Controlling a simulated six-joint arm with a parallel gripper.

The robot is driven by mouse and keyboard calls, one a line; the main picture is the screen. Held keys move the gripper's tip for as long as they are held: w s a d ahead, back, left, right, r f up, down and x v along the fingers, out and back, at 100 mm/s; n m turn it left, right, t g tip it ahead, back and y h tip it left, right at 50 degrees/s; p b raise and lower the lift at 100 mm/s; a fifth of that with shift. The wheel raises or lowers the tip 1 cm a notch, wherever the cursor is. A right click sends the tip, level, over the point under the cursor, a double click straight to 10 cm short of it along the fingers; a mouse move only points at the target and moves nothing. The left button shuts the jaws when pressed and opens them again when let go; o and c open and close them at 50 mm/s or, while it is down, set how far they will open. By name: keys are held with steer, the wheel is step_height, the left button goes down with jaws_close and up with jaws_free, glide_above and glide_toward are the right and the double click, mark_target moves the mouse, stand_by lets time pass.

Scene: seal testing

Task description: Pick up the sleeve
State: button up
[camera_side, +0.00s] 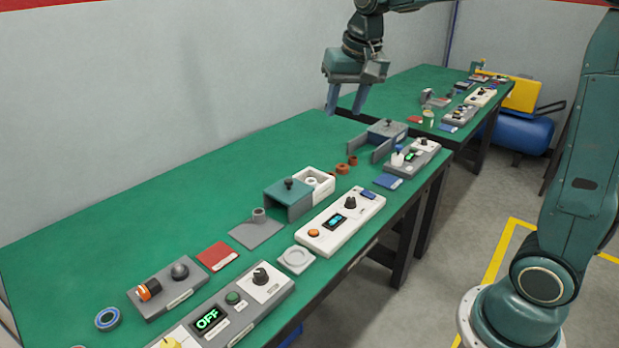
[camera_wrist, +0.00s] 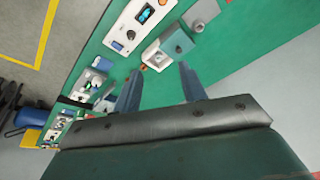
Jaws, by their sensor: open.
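My gripper (camera_side: 345,108) is open and empty, high above the far end of the green table. Its two blue-grey fingers also show in the wrist view (camera_wrist: 160,72), apart with nothing between them. Small brown ring-like pieces (camera_side: 341,169) lie on the table below and to the right of the gripper in the side view; one may be the sleeve, but I cannot tell for sure. A short grey cylinder (camera_side: 259,213) stands on a flat grey plate (camera_side: 256,234) nearer the camera.
A teal cover (camera_side: 288,199) and white block (camera_side: 316,183) stand mid-table, beside a white control box (camera_side: 341,221). A grey bracket fixture (camera_side: 384,134) stands beyond. A grey box reading OFF (camera_side: 208,319) is at the near end. The left side of the table is clear.

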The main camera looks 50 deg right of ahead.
steer(key=w+d+f+m+g, duration=0.1)
steer(key=w+d+f+m, duration=0.2)
steer(key=w+d+f, duration=0.3)
steer(key=w+d+f+m+g, duration=0.1)
steer(key=w+d+f+m, duration=0.3)
steer(key=w+f, duration=0.9)
steer(key=shift+w+d+f+g, duration=0.15)
steer(key=shift+d+f+g, duration=0.2)
steer(key=shift+d, duration=0.65)
steer(key=shift+f, duration=0.2)
glide_above(311, 180)
steer(key=s+a, duration=0.2)
steer(key=f, duration=0.7)
steer(key=shift+w+a, duration=0.1)
steer(key=shift+w, duration=0.1)
steer(key=shift+f, duration=0.6)
steer(key=shift+w+d+f, duration=0.1)
steer(key=shift+d+f, duration=0.05)
steer(key=shift+f, duration=0.7)
steer(key=shift+w+d+f, duration=0.1)
steer(key=shift+d+f, duration=0.05)
steer(key=shift+f, duration=0.7)
steer(key=shift+w+d+f, duration=0.1)
steer(key=shift+d+f, duration=0.05)
steer(key=shift+f, duration=0.7)
